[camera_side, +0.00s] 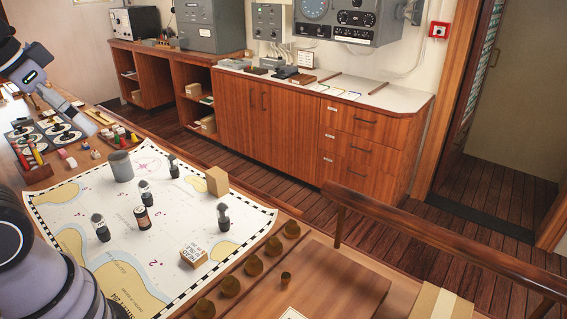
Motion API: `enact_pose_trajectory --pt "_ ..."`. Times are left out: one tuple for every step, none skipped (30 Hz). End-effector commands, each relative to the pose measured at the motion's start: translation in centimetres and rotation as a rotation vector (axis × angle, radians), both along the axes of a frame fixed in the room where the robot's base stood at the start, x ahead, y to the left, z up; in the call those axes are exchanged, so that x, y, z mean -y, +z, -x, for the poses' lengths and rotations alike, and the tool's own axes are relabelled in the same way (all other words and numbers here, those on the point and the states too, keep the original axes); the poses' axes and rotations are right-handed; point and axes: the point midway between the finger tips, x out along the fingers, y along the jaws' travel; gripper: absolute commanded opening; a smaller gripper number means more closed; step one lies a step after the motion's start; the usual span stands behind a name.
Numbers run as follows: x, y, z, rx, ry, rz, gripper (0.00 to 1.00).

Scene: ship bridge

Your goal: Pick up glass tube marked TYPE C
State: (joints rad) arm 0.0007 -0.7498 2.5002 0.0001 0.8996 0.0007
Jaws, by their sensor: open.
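Several small dark-topped tubes stand upright on the spread chart: one at the back (174,168), one in the middle (146,194), a dark one with a pale band (143,217), one at the left (100,228) and one at the right (223,216). Their markings are too small to read, so I cannot tell which is TYPE C. My gripper (72,108) is at the upper left, over the far left part of the table, well away from the tubes. It is open, with nothing visible in it; its fingertips are hard to make out.
On the chart (185,240) also stand a grey cup (120,166), a plain box (217,181) and a printed box (193,255). Several brass knobs (254,264) line its right side. Bare chart separates the tubes.

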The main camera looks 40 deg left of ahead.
Motion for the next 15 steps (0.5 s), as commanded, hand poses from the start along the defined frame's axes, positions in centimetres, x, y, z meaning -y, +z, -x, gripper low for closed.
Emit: enact_pose_trajectory --pt "0.04 -0.06 0.07 0.001 -0.005 -0.001 0.78" --pt "0.04 -0.06 0.08 0.001 -0.005 -0.001 0.74" --pt "0.03 -0.06 0.06 0.001 -0.004 -0.001 0.69" --pt "0.02 -0.05 0.04 0.0 -0.003 -0.001 0.66" --pt "0.02 -0.05 0.04 0.0 -0.003 -0.001 0.66" --pt "0.01 -0.03 0.04 0.0 -0.002 0.0 0.66" --pt "0.01 -0.03 0.03 0.0 -0.002 -0.001 0.66" --pt "0.01 -0.03 0.03 0.0 -0.001 0.0 0.66" --pt "0.01 -0.02 0.02 0.0 -0.001 0.0 0.66" --pt "0.01 -0.01 0.03 0.0 -0.001 0.0 0.66" --pt "0.0 -0.01 0.03 0.0 0.0 0.0 0.66" --pt "-0.01 -0.01 0.0 -0.001 0.0 -0.001 0.66" --pt "-0.05 -0.03 -0.03 -0.004 0.0 -0.002 0.66" --pt "-0.15 -0.07 -0.12 -0.011 0.001 -0.008 0.66" --pt "-0.38 -0.17 -0.3 -0.028 0.0 -0.021 0.66"
